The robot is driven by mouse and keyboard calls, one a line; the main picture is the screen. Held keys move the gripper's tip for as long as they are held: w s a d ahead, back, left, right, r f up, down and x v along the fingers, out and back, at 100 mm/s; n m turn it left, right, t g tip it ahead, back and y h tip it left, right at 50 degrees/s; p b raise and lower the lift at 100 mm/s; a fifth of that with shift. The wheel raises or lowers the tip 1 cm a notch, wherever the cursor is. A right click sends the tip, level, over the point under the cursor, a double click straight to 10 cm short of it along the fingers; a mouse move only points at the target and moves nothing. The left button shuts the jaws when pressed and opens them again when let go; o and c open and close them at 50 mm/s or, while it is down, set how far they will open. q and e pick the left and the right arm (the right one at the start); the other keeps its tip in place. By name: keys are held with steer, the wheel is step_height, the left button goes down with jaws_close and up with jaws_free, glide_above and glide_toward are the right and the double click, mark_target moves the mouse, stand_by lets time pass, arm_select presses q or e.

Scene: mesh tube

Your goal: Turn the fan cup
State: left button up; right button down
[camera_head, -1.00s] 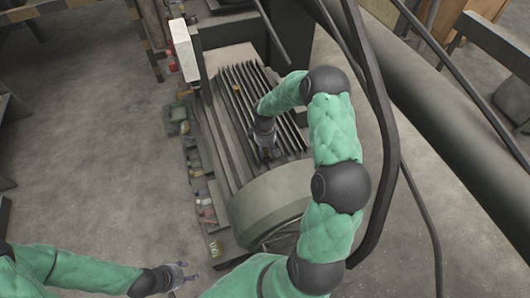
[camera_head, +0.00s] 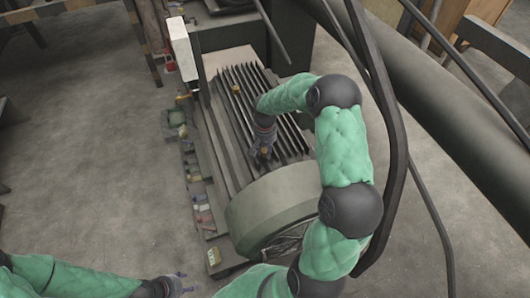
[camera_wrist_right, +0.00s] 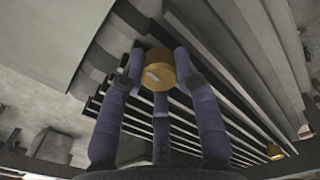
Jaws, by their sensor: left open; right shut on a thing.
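A small round brass cup (camera_wrist_right: 160,70) with a pale mark on its face, likely the fan cup, sits between the fingertips of my right gripper (camera_wrist_right: 158,68) in the right wrist view. The fingers are shut on its sides. In the head view my right gripper (camera_head: 262,149) is low over the ribbed motor housing (camera_head: 245,95), close to the big round drum end (camera_head: 275,205); the cup is mostly hidden by the fingers there. My left gripper (camera_head: 180,285) is open and empty at the bottom edge, left of the machine, over the floor.
A dark bent pipe (camera_head: 385,130) runs just right of my right arm. Bare concrete floor (camera_head: 90,150) lies left.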

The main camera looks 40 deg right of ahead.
steer(key=m+b, duration=0.1)
steer(key=m, duration=0.2)
steer(key=shift+m, duration=0.4)
steer(key=m+b, duration=0.1)
steer(key=m, duration=0.2)
steer(key=shift+m+b, duration=0.3)
steer(key=shift+b, duration=0.05)
steer(key=m+b, duration=0.1)
steer(key=m, duration=0.2)
steer(key=shift+m, duration=0.3)
steer(key=m+b, duration=0.1)
steer(key=m, duration=0.2)
steer(key=shift+m, duration=0.3)
steer(key=m, duration=0.3)
steer(key=shift+m+b, duration=0.3)
steer(key=shift+b, duration=0.1)
steer(key=m, duration=0.3)
steer(key=shift+m+b, duration=0.3)
steer(key=shift+b, duration=0.05)
steer(key=m, duration=0.3)
steer(key=shift+m+b, duration=0.65)
steer(key=shift+m, duration=1.45)
